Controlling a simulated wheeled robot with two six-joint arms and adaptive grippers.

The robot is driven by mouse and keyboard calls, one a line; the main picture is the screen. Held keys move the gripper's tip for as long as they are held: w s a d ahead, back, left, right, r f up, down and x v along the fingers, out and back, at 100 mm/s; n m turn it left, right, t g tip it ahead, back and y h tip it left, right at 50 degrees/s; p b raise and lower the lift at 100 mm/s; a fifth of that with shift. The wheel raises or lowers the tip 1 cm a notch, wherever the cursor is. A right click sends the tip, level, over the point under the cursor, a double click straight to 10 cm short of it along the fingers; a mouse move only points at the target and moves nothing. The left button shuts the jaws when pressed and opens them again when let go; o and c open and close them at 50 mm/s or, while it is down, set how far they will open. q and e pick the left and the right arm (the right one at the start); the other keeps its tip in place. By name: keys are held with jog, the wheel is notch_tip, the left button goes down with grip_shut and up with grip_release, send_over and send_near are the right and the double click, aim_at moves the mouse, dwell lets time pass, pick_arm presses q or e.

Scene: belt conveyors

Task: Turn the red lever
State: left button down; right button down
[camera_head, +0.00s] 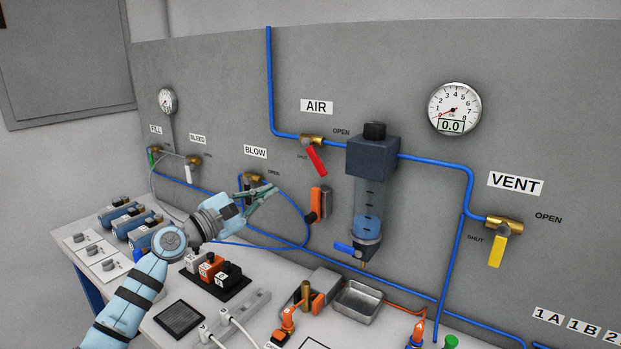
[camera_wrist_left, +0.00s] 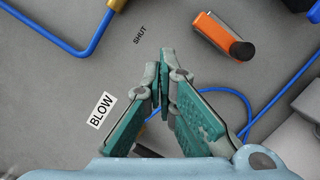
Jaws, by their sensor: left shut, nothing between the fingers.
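The red lever (camera_head: 317,160) sits on the brass valve (camera_head: 312,141) under the AIR label (camera_head: 317,106). It slants down and to the right, below the blue pipe, between the SHUT and OPEN marks. My left gripper (camera_head: 272,192) is in front of the panel, below and left of the red lever and apart from it. In the left wrist view its fingers (camera_wrist_left: 163,72) are shut with nothing between them. That view shows a SHUT mark and brass at the top edge, but not the red lever. My right gripper is not in view.
An orange-and-black device (camera_head: 317,203) hangs right of my left gripper. The filter with a blue bowl (camera_head: 370,195) stands right of the red lever. The BLOW valve (camera_head: 251,179) is partly behind my gripper. A yellow lever (camera_head: 497,250) is at the right.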

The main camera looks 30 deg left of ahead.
aim_at(314, 157)
pick_arm(q)
jog(key=w+d+r+p, duration=0.2)
jog(key=w+d+r, duration=0.1)
jog(key=w+d, duration=0.2)
jog(key=shift+w+d, duration=0.4)
